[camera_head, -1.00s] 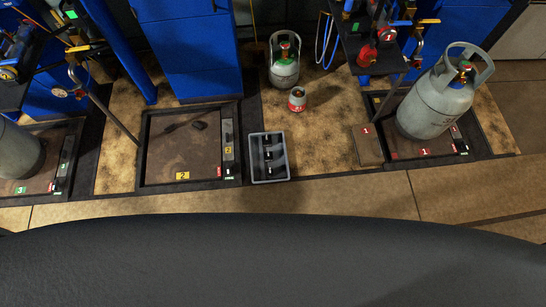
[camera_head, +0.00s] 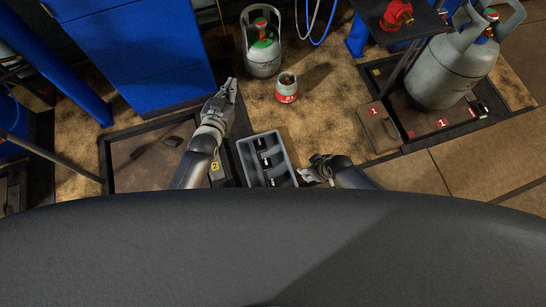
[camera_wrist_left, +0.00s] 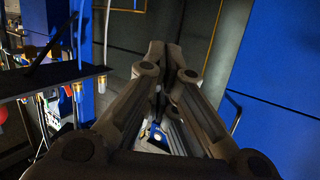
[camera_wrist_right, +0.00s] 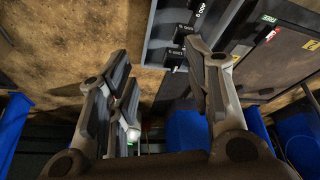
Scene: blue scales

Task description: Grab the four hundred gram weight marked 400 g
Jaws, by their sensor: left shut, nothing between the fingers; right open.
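Several black weights (camera_head: 265,161) lie in a row in a grey tray (camera_head: 241,159) on the floor. In the right wrist view, black weights (camera_wrist_right: 182,32) with white markings show in part of the tray (camera_wrist_right: 157,50).
A small red-and-grey canister (camera_head: 286,88) and a grey gas cylinder (camera_head: 262,45) stand beyond the tray. A large cylinder (camera_head: 448,72) stands on a platform at right, beside a brown box (camera_head: 378,127). A blue cabinet (camera_head: 140,55) rises at left.

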